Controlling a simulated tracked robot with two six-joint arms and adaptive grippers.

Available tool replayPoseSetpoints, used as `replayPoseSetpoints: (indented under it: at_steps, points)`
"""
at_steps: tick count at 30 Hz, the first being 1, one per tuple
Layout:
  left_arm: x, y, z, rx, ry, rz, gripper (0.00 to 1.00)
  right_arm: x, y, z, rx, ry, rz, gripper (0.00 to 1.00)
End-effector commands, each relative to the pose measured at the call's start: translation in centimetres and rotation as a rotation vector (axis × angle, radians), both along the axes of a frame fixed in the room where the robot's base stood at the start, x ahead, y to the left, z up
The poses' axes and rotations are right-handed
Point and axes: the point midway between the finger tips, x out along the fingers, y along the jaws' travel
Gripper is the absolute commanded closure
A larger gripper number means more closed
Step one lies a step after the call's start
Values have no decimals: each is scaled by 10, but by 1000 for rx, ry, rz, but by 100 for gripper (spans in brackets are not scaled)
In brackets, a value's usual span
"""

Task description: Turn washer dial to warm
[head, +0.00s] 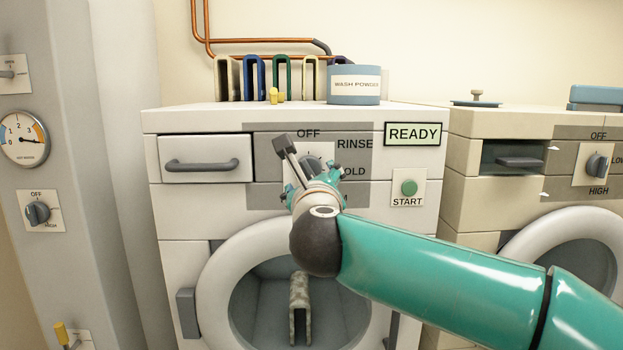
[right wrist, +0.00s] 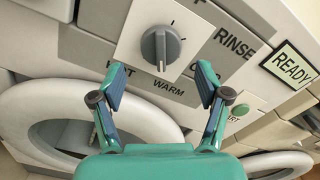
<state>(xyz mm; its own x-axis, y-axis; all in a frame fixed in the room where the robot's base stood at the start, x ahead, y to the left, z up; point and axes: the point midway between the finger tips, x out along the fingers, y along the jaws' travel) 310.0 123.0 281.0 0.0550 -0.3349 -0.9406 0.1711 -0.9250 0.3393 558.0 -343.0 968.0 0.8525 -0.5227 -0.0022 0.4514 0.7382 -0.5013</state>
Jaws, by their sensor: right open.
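The washer dial (right wrist: 160,47) is a grey round knob with a raised ridge on a white plate. It is mostly hidden behind my right gripper in the head view. WARM shows below it in the right wrist view, HOT at lower left, RINSE at upper right. I cannot tell for sure which label the ridge marks. My right gripper (head: 311,162) is in front of the washer panel (head: 262,150). In the right wrist view its open fingers (right wrist: 160,76) stand apart on either side, a little below the dial, with nothing between them. My left gripper is out of view.
A green START button (head: 409,187) and a READY display (head: 412,133) are right of the dial. A drawer handle (head: 202,165) is to its left. Wash powder (head: 354,90) stands on top. The round door ring (head: 216,270) is below. A second machine (head: 480,125) stands at right.

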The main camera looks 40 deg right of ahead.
Motion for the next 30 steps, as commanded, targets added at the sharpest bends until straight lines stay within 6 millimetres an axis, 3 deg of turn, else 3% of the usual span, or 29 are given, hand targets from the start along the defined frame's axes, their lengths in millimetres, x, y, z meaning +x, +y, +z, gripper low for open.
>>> replayPoseSetpoints:
  at_steps: [6,13,30]
  points:
    - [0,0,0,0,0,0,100,-39,26,0,1,-2,6,25]
    - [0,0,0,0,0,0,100,-68,42,-1,2,0,3,25]
    - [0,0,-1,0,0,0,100,-75,46,-2,2,3,-1,25]
